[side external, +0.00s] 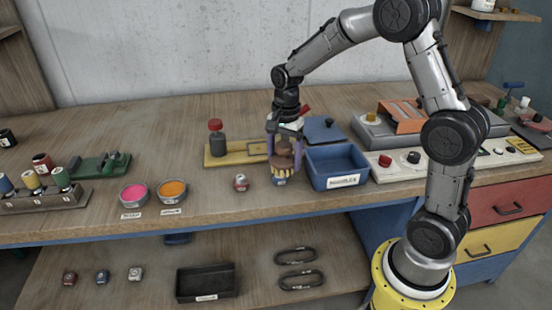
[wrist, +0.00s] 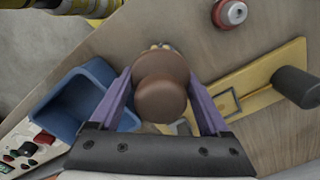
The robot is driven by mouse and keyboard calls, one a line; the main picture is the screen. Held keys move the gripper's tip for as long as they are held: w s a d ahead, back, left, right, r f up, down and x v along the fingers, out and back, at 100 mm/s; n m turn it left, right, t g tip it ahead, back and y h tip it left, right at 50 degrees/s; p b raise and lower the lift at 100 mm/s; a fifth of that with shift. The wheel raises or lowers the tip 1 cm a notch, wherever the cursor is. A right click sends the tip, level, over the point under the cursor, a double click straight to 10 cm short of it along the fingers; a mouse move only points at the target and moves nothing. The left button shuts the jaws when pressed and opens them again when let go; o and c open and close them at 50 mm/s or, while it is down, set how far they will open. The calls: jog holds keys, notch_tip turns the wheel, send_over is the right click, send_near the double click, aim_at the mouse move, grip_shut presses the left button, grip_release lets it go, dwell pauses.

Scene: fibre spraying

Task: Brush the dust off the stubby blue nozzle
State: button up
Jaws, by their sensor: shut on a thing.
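My gripper (side external: 284,145) is shut on a brown-handled brush (side external: 284,160) and holds it upright with its pale bristles down. In the wrist view the brush's round brown handle (wrist: 160,88) sits between my purple fingers (wrist: 160,100). A small blue piece, apparently the stubby blue nozzle (side external: 279,182), shows at the bench directly under the bristles. The bristles appear to touch or nearly touch it. Most of it is hidden by the brush, and I cannot make out any dust on it.
A blue bin (side external: 334,181) stands close to the right of the brush. Pink (side external: 134,194) and orange (side external: 173,190) pots stand farther left.

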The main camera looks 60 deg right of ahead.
aim_at(272, 160)
jog(key=shift+s+d, duration=0.55)
jog(key=shift+f, duration=0.1)
jog(key=shift+w+a+f, duration=0.2)
jog(key=shift+w+a, duration=0.6)
jog(key=shift+a, duration=0.15)
jog(key=shift+w+a+f, duration=0.15)
jog(key=shift+w+a, duration=0.6)
jog(key=shift+a, duration=0.2)
jog(key=shift+c, duration=0.6)
jog(key=shift+w+r, duration=0.1)
jog(key=shift+r, duration=3.1)
jog(key=shift+r, duration=0.15)
jog(key=shift+r, duration=1.4)
jog(key=shift+f, duration=0.2)
